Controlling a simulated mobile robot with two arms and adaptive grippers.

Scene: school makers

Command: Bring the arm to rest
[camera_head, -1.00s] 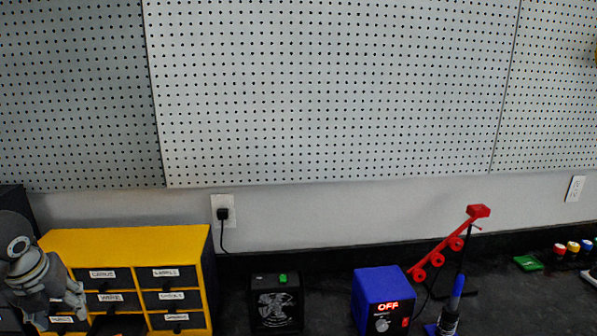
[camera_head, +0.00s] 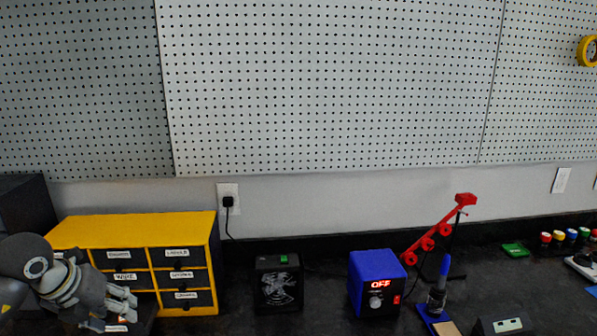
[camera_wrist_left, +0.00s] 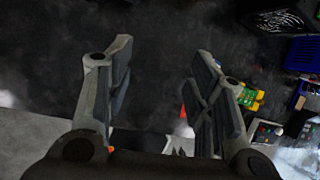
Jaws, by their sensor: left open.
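My left gripper (camera_head: 122,303) is at the lower left in the head view, in front of the yellow drawer cabinet (camera_head: 135,228). The arm comes in from the left edge and hides part of the cabinet's left drawers. In the left wrist view my left gripper (camera_wrist_left: 163,95) has its two fingers wide apart, with nothing between them but the dark worktop below. It is open and empty. My right gripper is in neither view.
On the dark worktop (camera_head: 225,318) stand a black fan box (camera_head: 278,283), a blue soldering station (camera_head: 377,283) reading OFF, a soldering iron (camera_head: 440,285) and a red-armed holder (camera_head: 430,235). Colored buttons (camera_head: 570,236) are at the right. A pegboard (camera_head: 330,80) covers the wall.

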